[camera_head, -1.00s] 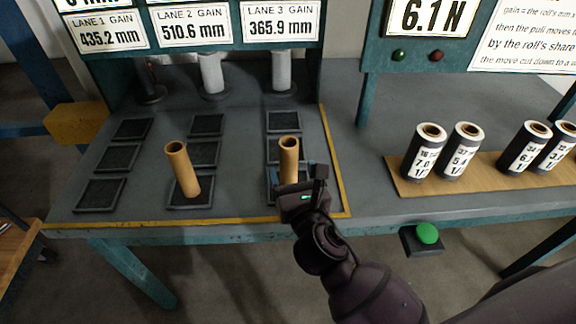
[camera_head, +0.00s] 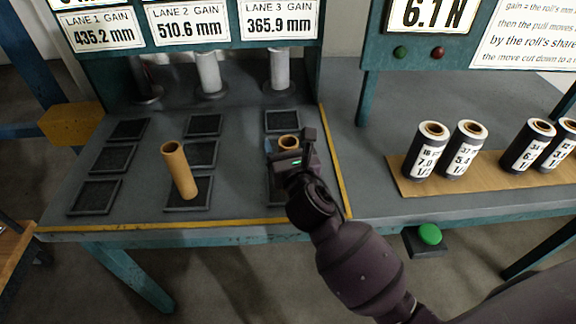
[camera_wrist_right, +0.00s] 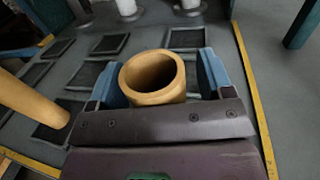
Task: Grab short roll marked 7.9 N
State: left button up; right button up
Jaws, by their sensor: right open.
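I see no roll whose label clearly reads 7.9 N. The leftmost dark roll (camera_head: 427,150) on the right carries a label that looks like 7.0. Beside it a dark roll (camera_head: 464,148) reads about 5.4. Two more dark rolls (camera_head: 527,146) (camera_head: 556,150) stand further right, their labels partly unclear. My right gripper (camera_head: 290,158) is at a plain tan tube (camera_head: 288,142) in lane 3. In the right wrist view its blue fingers stand open on either side of this upright tube (camera_wrist_right: 153,78). My left gripper is not in view.
Another tan tube (camera_head: 179,170) stands, leaning in the picture, on a lane 2 pad. Dark square pads (camera_head: 95,196) cover the left table. A wooden board (camera_head: 408,184) carries the dark rolls. A green button (camera_head: 429,234) sits at the front edge.

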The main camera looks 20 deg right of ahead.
jog(key=c, duration=1.1)
